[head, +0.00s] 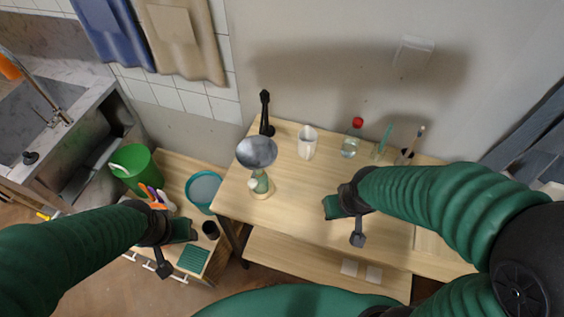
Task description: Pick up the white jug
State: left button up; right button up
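A white jug (307,143) stands upright on the wooden table, toward the back and near the wall. My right gripper (333,207) is over the table, nearer the front edge and slightly right of the jug, apart from it. Nothing shows in it, and its fingers are too hard to make out to tell open from shut. My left gripper (185,231) is far to the left, over the lower bench, away from the jug. Its fingers are also unclear.
A grey bowl-topped stand (257,153) is left of the jug, with a black upright tool (265,112) behind. A red-capped bottle (351,139) and a brush cup (406,156) are to the right. A green bucket (131,166) and teal bucket (203,190) are left. The table's front middle is clear.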

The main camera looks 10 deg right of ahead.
aim_at(306, 150)
jog(key=k+j+z, duration=0.15)
jog(key=z, duration=0.3)
jog(key=k+j+z, duration=0.15)
jog(key=z, duration=0.3)
